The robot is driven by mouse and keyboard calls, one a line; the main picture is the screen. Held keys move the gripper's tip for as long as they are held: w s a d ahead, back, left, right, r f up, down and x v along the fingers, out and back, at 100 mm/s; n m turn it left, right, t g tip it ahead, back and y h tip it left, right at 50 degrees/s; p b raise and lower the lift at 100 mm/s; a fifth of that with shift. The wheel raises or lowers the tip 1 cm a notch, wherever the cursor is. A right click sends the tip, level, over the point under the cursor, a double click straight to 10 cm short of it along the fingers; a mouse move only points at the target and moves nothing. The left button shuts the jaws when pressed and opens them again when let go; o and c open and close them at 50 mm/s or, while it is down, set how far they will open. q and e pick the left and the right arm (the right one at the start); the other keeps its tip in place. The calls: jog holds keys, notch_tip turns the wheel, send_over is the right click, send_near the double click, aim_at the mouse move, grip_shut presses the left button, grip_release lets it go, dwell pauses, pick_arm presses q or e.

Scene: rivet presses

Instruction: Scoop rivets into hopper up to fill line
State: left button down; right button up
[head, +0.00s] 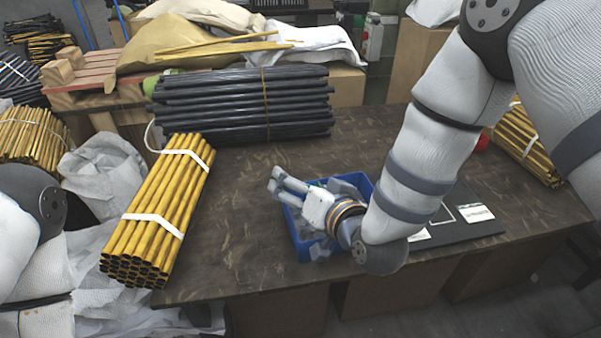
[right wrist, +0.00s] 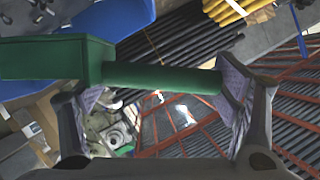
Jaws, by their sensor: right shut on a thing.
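In the head view my right gripper (head: 280,188) is over the left part of a blue bin (head: 303,248) on the brown table. The bin holds grey pieces that are too small to identify. In the right wrist view my right gripper (right wrist: 168,82) is shut on the handle of a green scoop (right wrist: 58,58). The scoop's boxy head sticks out to the left, and its contents cannot be seen. In the head view a small bit of green shows by the gripper. My left gripper is out of view. No hopper or fill line can be made out.
Yellow tubes (head: 160,212) lie bundled left of the bin, and dark tubes (head: 245,104) lie behind it. A black mat (head: 463,222) with white labels is at the right, partly behind my right arm. A red object (head: 482,143) is behind it.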

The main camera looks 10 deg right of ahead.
jog(key=shift+d+f, duration=0.15)
jog(key=shift+f, duration=0.75)
jog(key=shift+d+f+b, duration=0.2)
jog(key=shift+f+b, duration=0.5)
jog(key=shift+f, duration=0.15)
jog(key=shift+a+n+h, duration=0.15)
jog(key=shift+n+h, duration=0.15)
jog(key=shift+n, duration=0.1)
jog(key=shift+a+f+n+p, duration=0.1)
jog(key=shift+f+n+p, duration=0.1)
jog(key=shift+n+p, duration=0.25)
jog(key=shift+c, duration=0.4)
jog(key=shift+n+h, duration=0.55)
jog(key=shift+h, duration=0.05)
jog(key=r+p, duration=0.1)
jog(key=r, duration=0.1)
jog(key=a+r+p, duration=0.1)
jog(key=r, duration=0.2)
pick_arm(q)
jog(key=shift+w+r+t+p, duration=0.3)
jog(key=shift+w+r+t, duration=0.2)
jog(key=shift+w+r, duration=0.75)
pick_arm(e)
jog(key=shift+s+a+r, duration=0.1)
jog(key=shift+a+r, duration=0.15)
jog(key=shift+r, duration=0.3)
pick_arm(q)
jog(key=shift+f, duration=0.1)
